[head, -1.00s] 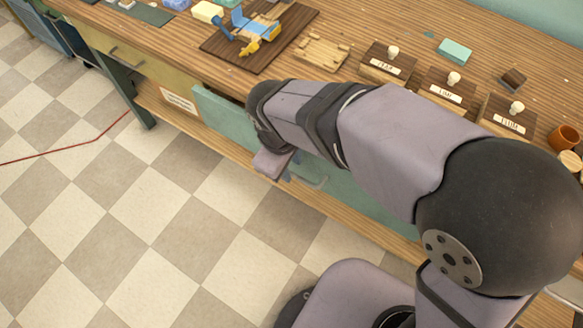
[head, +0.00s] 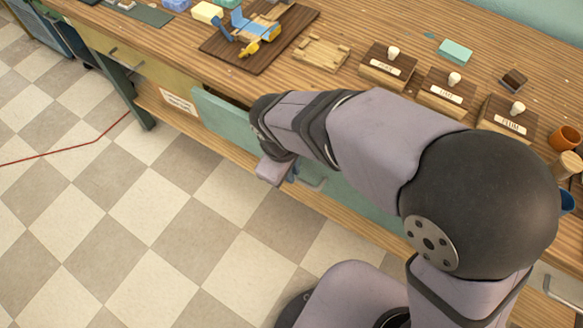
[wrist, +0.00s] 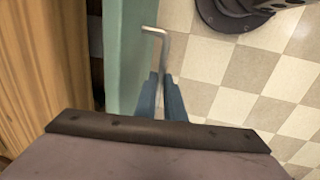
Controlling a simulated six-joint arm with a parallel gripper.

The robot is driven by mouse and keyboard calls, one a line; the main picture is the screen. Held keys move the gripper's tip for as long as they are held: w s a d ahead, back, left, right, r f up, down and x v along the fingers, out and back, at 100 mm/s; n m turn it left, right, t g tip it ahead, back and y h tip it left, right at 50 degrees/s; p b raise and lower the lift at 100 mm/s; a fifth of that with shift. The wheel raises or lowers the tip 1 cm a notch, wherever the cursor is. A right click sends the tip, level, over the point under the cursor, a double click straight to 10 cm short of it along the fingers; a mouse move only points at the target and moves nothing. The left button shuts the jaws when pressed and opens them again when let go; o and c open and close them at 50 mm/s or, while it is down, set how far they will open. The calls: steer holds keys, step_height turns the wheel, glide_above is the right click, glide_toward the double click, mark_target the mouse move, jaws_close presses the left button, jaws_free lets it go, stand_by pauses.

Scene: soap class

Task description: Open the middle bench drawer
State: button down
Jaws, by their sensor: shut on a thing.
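The middle bench drawer has a teal front (head: 222,117). It stands a little out from the bench, with a narrow dark gap behind its top edge. In the wrist view the teal front (wrist: 125,60) is apart from the wooden bench edge. Its metal bar handle (head: 313,184) shows in the wrist view (wrist: 156,33), running down between my fingers. My gripper (wrist: 159,98) is shut on this handle. In the head view my arm covers the middle of the drawer front and most of the gripper. The drawer's inside is hidden.
The wooden bench top (head: 160,50) holds a dark board (head: 225,45) with a blue and yellow device, a slatted wooden rack (head: 320,53), several labelled stamp blocks and a teal soap bar (head: 455,51). A yellowish drawer (head: 150,72) is at left.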

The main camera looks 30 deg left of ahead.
steer(key=s, duration=0.9)
steer(key=shift+s+p, duration=0.4)
steer(key=c, duration=1.8)
jaws_free()
steer(key=shift+c, duration=0.2)
steer(key=shift+r, duration=0.1)
step_height(320, 180, up, 7)
steer(key=s+p, duration=0.1)
steer(key=shift+s, duration=0.15)
